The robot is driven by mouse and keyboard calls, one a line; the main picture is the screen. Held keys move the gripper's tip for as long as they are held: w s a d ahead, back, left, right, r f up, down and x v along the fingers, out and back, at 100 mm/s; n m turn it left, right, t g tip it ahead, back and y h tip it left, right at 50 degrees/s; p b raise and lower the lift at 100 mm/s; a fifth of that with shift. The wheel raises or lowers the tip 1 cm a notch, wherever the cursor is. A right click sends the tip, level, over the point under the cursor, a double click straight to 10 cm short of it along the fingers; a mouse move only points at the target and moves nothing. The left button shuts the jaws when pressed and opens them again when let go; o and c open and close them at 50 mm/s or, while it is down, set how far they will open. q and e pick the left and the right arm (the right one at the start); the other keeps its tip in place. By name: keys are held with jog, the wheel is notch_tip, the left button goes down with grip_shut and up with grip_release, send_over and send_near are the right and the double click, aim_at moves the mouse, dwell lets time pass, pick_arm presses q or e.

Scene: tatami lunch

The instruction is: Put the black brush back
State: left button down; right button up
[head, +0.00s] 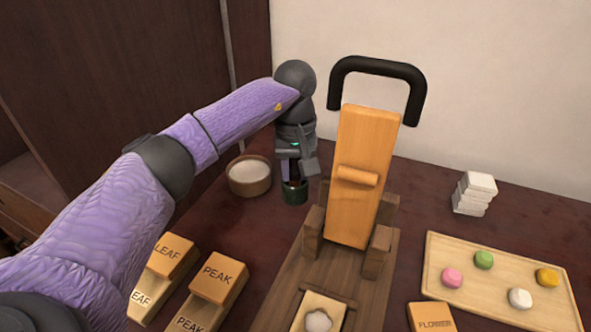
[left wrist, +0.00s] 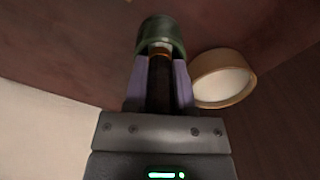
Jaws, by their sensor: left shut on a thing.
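My left gripper (head: 293,172) is at the back of the table, pointing down over a small dark green cup (head: 294,193). It is shut on the black brush, whose dark handle (left wrist: 160,85) shows between the fingers in the left wrist view. A brown band and a pale part of the brush lie at the mouth of the green cup (left wrist: 162,32). The brush's lower end is hidden by the cup, so I cannot tell how deep it sits. My right gripper is not in view.
A round bowl of white powder (head: 249,176) stands just left of the cup. A wooden press (head: 360,180) with a black handle stands to the right. A tray of coloured sweets (head: 500,285), stacked white blocks (head: 474,194) and labelled wooden blocks (head: 218,279) are farther off.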

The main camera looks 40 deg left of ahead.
pick_arm(q)
jog(key=shift+c, duration=2.2)
grip_release()
jog(key=shift+f, duration=0.15)
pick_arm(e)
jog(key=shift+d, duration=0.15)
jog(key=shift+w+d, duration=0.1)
pick_arm(q)
notch_tip(320, 180, up, 12)
jog(key=p, duration=0.5)
jog(key=shift+p, duration=0.35)
jog(key=shift+r, duration=0.25)
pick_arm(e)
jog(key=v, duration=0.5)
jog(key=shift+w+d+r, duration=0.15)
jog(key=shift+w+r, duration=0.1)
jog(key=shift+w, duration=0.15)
